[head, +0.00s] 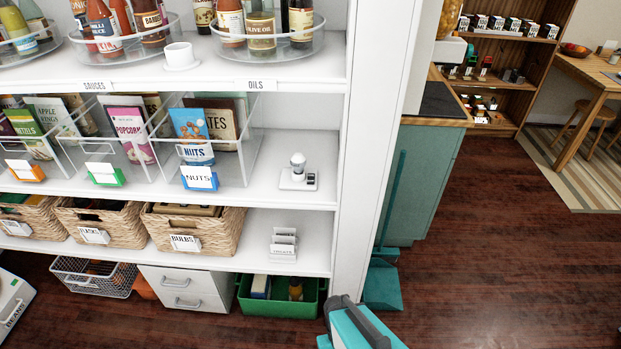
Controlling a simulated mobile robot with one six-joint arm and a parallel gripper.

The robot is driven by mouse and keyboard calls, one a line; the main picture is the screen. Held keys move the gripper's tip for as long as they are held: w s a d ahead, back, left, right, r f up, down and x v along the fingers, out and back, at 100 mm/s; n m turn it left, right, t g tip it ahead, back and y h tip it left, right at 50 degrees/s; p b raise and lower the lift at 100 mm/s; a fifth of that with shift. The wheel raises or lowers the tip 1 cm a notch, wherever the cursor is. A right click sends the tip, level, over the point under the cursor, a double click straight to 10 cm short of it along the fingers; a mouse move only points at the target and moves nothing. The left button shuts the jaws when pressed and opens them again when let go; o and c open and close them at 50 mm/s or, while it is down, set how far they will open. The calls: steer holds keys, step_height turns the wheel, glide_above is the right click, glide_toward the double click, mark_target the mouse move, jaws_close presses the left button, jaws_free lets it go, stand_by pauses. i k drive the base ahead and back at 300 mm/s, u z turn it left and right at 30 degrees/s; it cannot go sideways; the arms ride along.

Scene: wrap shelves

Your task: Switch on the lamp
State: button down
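A small white device (298,172), which looks like the lamp, stands upright on the right end of the middle shelf (262,192). It has a short rounded white body on a flat white base, with a small dark part at the base's right side. I cannot tell whether it is lit. It stands apart from the clear bin of nuts to its left. My gripper is not in view.
Clear bins (222,165) and woven baskets (190,228) fill the shelves to the left. The white side panel (362,130) bounds the shelves on the right. A teal dustpan (383,287) stands beside it. A teal-and-grey object (358,328) shows at the bottom edge. Open wooden floor lies right.

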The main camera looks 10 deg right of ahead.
mark_target(310, 177)
steer(key=z, duration=0.5)
steer(key=k, duration=0.15)
steer(key=u, duration=2.95)
steer(key=k, duration=1)
steer(key=u, duration=0.6)
